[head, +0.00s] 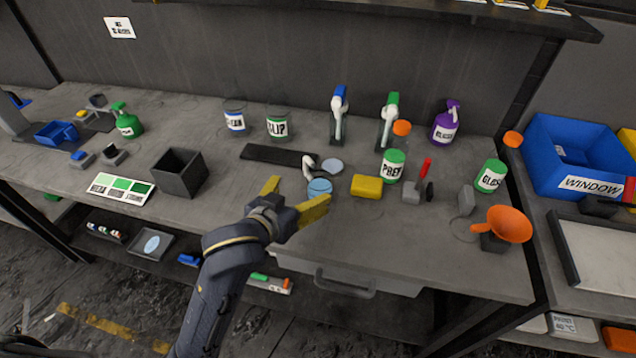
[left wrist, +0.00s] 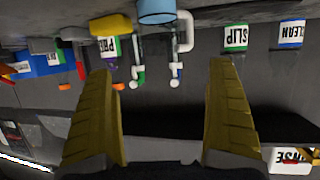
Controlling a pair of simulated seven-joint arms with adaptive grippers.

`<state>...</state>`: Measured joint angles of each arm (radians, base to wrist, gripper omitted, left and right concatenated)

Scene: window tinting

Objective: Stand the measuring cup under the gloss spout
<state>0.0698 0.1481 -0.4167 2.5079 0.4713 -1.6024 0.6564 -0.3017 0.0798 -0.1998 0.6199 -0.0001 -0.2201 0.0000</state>
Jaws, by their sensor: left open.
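A small light-blue cup (head: 320,187), which looks like the measuring cup, stands upright on the bench near the middle; it also shows at the top of the left wrist view (left wrist: 157,11). My left gripper (head: 298,192) is open and empty, in front of and above the bench edge near the cup, not visibly touching it. Two dispensers with white spouts stand at the back, one blue-topped (head: 339,107) and one green-topped (head: 390,112). I cannot read which is gloss. A green-lidded bottle labelled like "GLOSS" (head: 490,177) stands at the right. My right gripper is not in view.
A yellow sponge-like block (head: 367,186) lies right of the cup, with the PREP bottle (head: 393,165) behind it. A black strip (head: 278,155) lies behind left. An orange funnel (head: 506,224) stands at the front right. The bench's front middle is fairly clear.

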